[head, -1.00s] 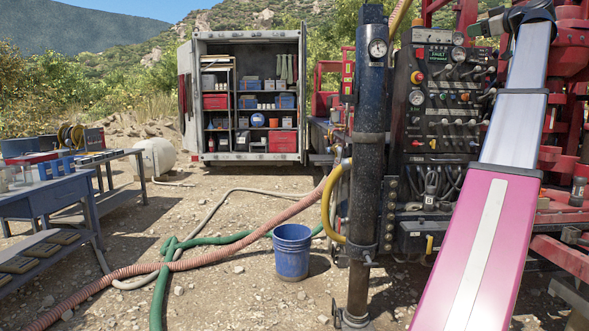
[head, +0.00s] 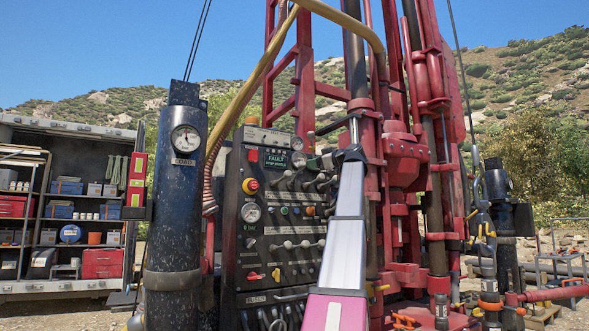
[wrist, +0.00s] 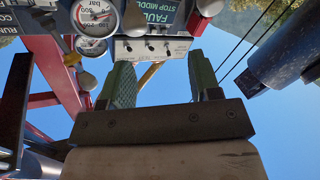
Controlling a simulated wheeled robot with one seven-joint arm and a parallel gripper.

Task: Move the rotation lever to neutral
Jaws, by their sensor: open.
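The dark control panel (head: 276,205) stands left of centre in the head view, with rows of pale-knobbed levers (head: 292,245), buttons and a dial. Its labels are too small to read, so I cannot tell which lever is the rotation lever or how it is set. My arm reaches up past the panel's right side, covering part of it. In the wrist view my gripper (wrist: 163,82) has its two green fingers apart with nothing between them. The picture there is upside down. A switch box (wrist: 150,48), a pressure gauge (wrist: 95,16) and a green FAULT display (wrist: 161,12) show beyond the fingers.
A thick black post with a LOAD gauge (head: 185,139) stands close by on the left of the panel. The red drill mast (head: 400,160) rises on the right, with a yellow hose (head: 248,85) above. An open container with shelves (head: 75,205) is at far left.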

